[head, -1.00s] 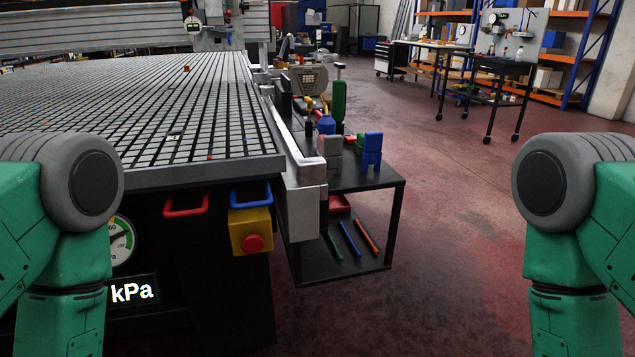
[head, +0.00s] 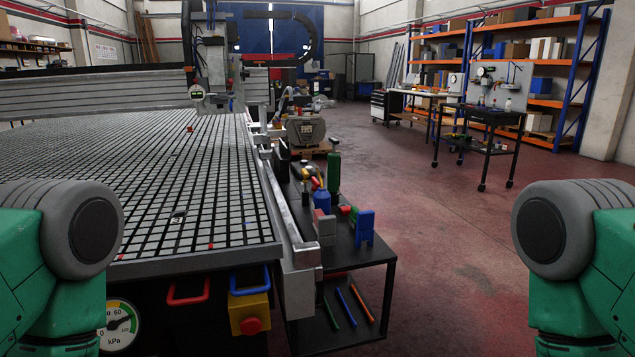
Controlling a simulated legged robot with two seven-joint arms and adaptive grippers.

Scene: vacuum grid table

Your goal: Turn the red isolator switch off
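A yellow box (head: 234,308) with a round red knob (head: 251,325) on its face is mounted on the front of the grid table, below its right corner. I cannot tell whether this knob is the isolator switch. A red loop handle (head: 188,295) is to its left and a blue loop handle (head: 249,282) is just above it. Both of my arms show only at the left and right edges of the head view. Neither gripper is in view, and nothing touches the box or the handles.
A round kPa gauge (head: 118,325) is at the lower left, under the grid table (head: 180,262). A low black cart (head: 372,253) with tools and clamps stands against the table's right side. The red-brown floor (head: 440,240) to the right is clear up to a black bench (head: 497,115).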

